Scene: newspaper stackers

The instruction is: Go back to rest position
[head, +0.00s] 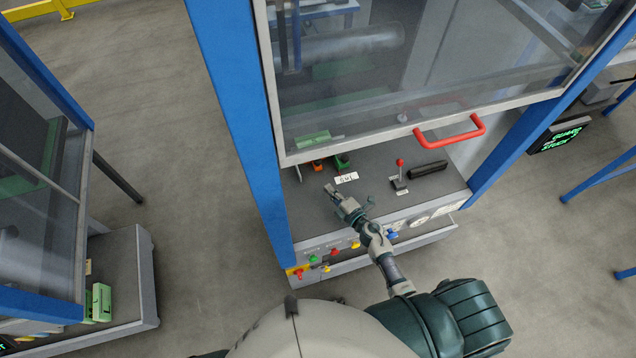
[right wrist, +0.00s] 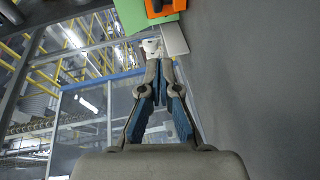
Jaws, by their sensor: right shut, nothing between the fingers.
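My right gripper (head: 331,192) is over the dark ledge of the stacker machine, near a small white label (head: 346,178). In the right wrist view the right gripper (right wrist: 158,66) is shut, its fingertips together with nothing between them. Beyond the fingertips show an orange part (right wrist: 164,7), a green piece and a white piece (right wrist: 173,38). In the head view a small orange item (head: 318,165) and a dark green item (head: 342,162) sit on the ledge behind the label. My left gripper is not in view.
The stacker's glass guard (head: 400,80) with a red handle (head: 449,132) hangs above the ledge. A red-tipped lever (head: 399,176) and a black bar (head: 428,169) stand right of my gripper. Coloured buttons line the front panel. Blue posts (head: 240,130) flank it. Floor is open at left.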

